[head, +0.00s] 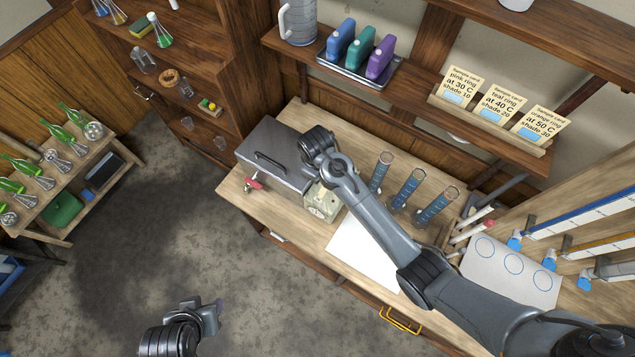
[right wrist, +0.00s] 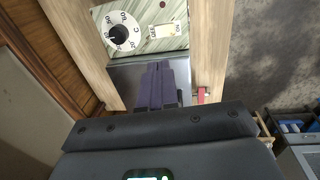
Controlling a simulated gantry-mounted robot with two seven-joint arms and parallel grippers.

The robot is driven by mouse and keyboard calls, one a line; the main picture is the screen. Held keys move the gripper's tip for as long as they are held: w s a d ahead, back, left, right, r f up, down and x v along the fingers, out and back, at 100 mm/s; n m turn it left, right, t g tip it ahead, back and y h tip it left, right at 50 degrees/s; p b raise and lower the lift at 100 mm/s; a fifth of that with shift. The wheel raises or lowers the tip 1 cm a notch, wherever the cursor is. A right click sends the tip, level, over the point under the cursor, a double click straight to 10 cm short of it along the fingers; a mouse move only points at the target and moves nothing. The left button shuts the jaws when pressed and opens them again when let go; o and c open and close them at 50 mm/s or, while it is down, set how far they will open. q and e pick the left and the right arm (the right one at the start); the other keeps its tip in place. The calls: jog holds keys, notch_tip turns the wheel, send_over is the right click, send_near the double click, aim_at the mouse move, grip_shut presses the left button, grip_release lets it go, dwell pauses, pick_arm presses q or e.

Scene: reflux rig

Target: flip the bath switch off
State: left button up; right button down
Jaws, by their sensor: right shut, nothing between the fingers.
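The grey metal bath (head: 268,163) stands at the left end of the bench. A pale control panel with a temperature dial (head: 320,210) is on its side. I cannot tell which way the switch is set. My right gripper (right wrist: 165,82) is shut and empty, its fingertips just short of the panel, apart from the switch. In the head view my right wrist hides the fingers. My left gripper (head: 210,312) is over the floor, far from the bath; its jaws are unclear.
A red tap (head: 252,184) sticks out of the bath. Several blue-filled cylinders (head: 408,188) stand behind my right forearm. A white sheet (head: 360,252) lies on the bench. A shelf with bottles and cards (head: 495,105) overhangs the back.

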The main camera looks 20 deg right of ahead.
jog(key=shift+d+f, duration=0.1)
send_over(324, 190)
jog(key=f, duration=0.6)
jog(key=a+f, duration=0.1)
jog(key=f, duration=0.2)
jog(key=shift+s+f, duration=0.35)
jog(key=shift+f, duration=0.05)
jog(key=f+b, duration=0.1)
jog(key=b, duration=0.1)
jog(key=f+b, duration=0.1)
jog(key=f, duration=0.1)
jog(key=shift+w+d+b, duration=0.1)
jog(key=shift+d+b, duration=0.1)
jog(key=shift+b, duration=0.15)
jog(key=shift+d+f+b, duration=0.1)
jog(key=shift+f+b, duration=0.4)
jog(key=shift+b, duration=0.25)
jog(key=shift+w, duration=0.1)
